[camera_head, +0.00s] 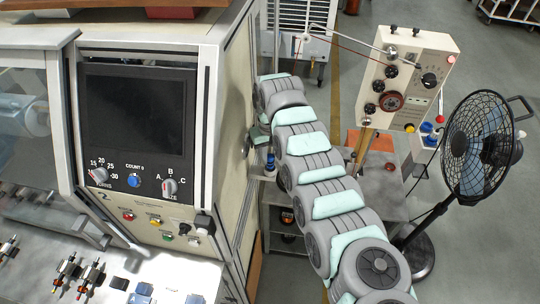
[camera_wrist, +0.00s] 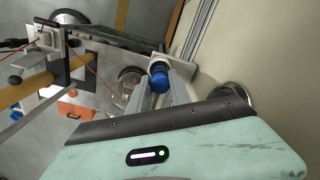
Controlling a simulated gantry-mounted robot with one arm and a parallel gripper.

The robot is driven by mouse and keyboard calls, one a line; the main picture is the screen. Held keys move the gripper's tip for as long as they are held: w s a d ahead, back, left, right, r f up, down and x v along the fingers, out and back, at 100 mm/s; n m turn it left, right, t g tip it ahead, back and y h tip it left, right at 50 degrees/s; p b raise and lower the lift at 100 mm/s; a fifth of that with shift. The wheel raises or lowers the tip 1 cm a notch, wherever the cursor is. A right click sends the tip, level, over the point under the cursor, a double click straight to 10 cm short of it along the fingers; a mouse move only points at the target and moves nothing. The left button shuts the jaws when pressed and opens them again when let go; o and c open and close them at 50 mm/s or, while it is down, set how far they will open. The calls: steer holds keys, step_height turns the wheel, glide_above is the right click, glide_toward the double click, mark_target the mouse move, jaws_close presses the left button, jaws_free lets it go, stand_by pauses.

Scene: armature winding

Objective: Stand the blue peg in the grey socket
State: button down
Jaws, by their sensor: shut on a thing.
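The blue peg (camera_wrist: 158,79) is between the fingertips of my gripper (camera_wrist: 161,92) in the wrist view. My gripper is shut on it. The peg's rounded blue end faces the wrist camera. In the head view, a small blue piece (camera_head: 270,161) shows just left of my arm, beside the machine's side wall; it appears to be the peg. A pale bracket (camera_wrist: 184,66) lies right behind the peg in the wrist view. I cannot make out the grey socket for certain, nor whether the peg touches anything below it.
The machine cabinet (camera_head: 228,100) stands close left of my gripper. A grey bench (camera_head: 385,205) lies to the right, with a control box (camera_head: 410,75) above it on a post. A black fan (camera_head: 480,145) stands at the far right. A thin red wire crosses overhead.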

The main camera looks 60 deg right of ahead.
steer(key=shift+f, duration=1.05)
steer(key=c, duration=1.1)
jaws_free()
steer(key=shift+f, duration=0.15)
steer(key=shift+b, duration=0.3)
